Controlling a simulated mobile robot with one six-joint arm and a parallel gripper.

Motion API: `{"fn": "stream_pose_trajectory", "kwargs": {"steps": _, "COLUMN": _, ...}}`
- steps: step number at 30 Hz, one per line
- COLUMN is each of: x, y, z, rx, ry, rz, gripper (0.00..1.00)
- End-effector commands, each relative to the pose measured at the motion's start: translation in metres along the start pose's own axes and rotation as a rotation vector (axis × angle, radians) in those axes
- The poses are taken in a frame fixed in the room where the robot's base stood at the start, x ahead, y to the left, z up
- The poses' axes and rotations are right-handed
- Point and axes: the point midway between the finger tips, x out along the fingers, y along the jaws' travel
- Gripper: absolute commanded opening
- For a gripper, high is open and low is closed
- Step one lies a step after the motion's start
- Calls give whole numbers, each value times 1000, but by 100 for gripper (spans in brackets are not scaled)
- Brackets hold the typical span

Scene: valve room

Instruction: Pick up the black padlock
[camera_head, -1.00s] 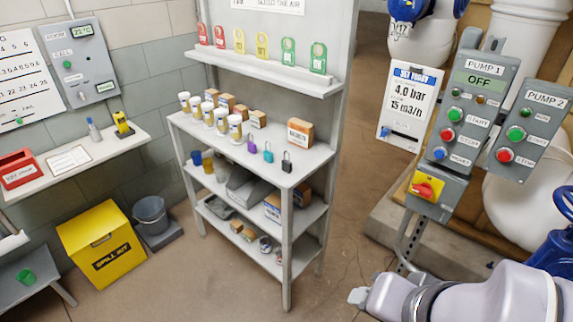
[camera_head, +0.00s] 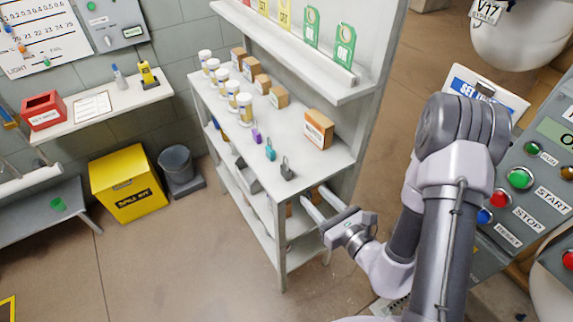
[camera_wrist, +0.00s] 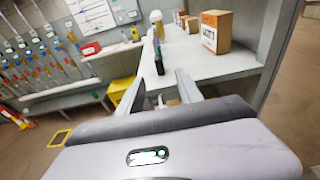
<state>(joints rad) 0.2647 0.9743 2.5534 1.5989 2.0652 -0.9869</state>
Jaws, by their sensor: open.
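The black padlock (camera_head: 287,171) stands near the front right edge of the white rack's top shelf (camera_head: 325,165). It is the nearest of a row with a teal padlock (camera_head: 270,150) and a purple padlock (camera_head: 256,136). My gripper (camera_head: 316,197) is open and empty, just right of and below the black padlock in the head view, pointing toward the rack. In the wrist view the dark padlock (camera_wrist: 160,67) shows ahead, between the two fingers (camera_wrist: 160,78) and apart from them; the row overlaps there.
A cardboard box (camera_head: 318,128) stands right of the padlocks. Several white tubs (camera_head: 232,93) and small boxes stand farther along the shelf. An upper ledge (camera_head: 300,60) holds tags. A pump panel (camera_head: 530,190) is at the right. A yellow bin (camera_head: 128,183) stands on the floor.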

Motion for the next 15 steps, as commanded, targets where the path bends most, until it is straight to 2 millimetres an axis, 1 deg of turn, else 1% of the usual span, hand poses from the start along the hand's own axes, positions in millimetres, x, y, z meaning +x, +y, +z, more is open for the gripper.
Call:
{"fn": "stream_pose_trajectory", "kwargs": {"steps": 1, "x": 18, "y": 3, "z": -11, "rx": -11, "ry": -6, "rz": 10, "gripper": 43}}
{"fn": "stream_pose_trajectory", "kwargs": {"steps": 4, "x": 48, "y": 3, "z": -3, "rx": -6, "ry": -4, "rz": 11, "gripper": 43}}
{"fn": "stream_pose_trajectory", "kwargs": {"steps": 6, "x": 66, "y": 3, "z": -2, "rx": -5, "ry": -3, "rz": 10, "gripper": 43}}
{"fn": "stream_pose_trajectory", "kwargs": {"steps": 9, "x": 86, "y": 2, "z": -2, "rx": -3, "ry": -3, "rz": 8, "gripper": 43}}
{"fn": "stream_pose_trajectory", "kwargs": {"steps": 13, "x": 101, "y": 3, "z": -2, "rx": -2, "ry": -2, "rz": 8, "gripper": 43}}
{"fn": "stream_pose_trajectory", "kwargs": {"steps": 15, "x": 116, "y": 3, "z": -3, "rx": -2, "ry": -4, "rz": 9, "gripper": 43}}
